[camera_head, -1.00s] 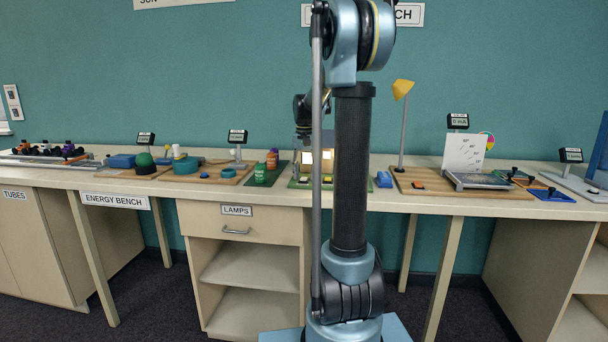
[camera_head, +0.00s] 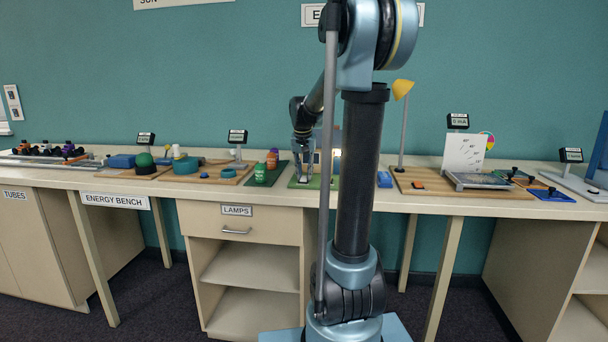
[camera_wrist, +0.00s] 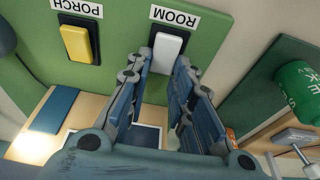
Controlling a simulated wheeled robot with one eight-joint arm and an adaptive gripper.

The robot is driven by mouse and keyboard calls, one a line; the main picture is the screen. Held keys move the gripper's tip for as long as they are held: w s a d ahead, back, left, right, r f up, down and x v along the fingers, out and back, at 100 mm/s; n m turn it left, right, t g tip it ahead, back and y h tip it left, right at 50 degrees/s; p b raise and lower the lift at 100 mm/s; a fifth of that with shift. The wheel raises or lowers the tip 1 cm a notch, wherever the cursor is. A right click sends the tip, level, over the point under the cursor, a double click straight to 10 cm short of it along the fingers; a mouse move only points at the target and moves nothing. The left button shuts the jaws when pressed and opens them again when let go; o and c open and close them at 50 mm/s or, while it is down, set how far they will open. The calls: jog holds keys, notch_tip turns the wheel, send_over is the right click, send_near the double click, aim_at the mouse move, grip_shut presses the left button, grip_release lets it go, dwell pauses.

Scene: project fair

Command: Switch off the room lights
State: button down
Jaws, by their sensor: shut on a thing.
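The ROOM switch is a white rocker (camera_wrist: 168,50) on a green board (camera_wrist: 120,20), beside the ROOM label (camera_wrist: 175,18) in the wrist view. My gripper (camera_wrist: 165,64) is shut on this white rocker, with one finger on each side of it. A yellow rocker (camera_wrist: 76,44) by the PORCH label (camera_wrist: 77,8) is apart from the fingers. In the head view my gripper (camera_head: 303,172) is down at the green board (camera_head: 296,185) on the bench. A small model house stands behind it, partly hidden by my arm; a lit spot (camera_head: 337,155) shows there.
Other bench kits lie further left.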

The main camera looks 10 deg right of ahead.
aim_at(303, 180)
jog(key=shift+a, duration=0.15)
jog(key=c, duration=1.4)
grip_release()
jog(key=v, duration=1.2)
jog(key=shift+s, duration=0.2)
jog(key=shift+f, duration=0.1)
